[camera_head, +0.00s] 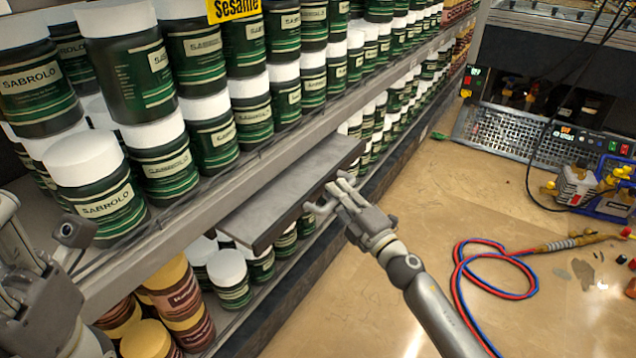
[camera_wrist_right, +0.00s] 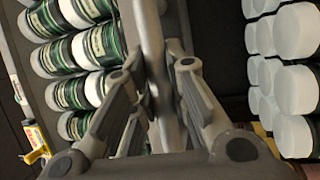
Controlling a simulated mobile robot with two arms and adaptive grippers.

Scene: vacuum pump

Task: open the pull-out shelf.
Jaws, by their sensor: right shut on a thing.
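The pull-out shelf (camera_head: 290,190) is a dark grey board that juts out from the shelving at an angle, below the main shelf edge. My right gripper (camera_head: 335,198) is at its outer edge in the head view, and its fingers are shut on that edge. In the right wrist view the gripper (camera_wrist_right: 160,110) has its fingers on both sides of the grey board edge (camera_wrist_right: 151,45). My left gripper (camera_head: 55,285) is at the lower left, partly cut off by the frame, in front of the jars; its finger state is unclear.
White-lidded green jars (camera_head: 100,185) fill the shelf rows (camera_head: 200,195). Brown jars (camera_head: 180,290) stand low at the left. On the right, a red and blue cable (camera_head: 460,270) lies on the tan floor (camera_head: 440,195), near metal equipment (camera_head: 520,135). The floor between is mostly clear.

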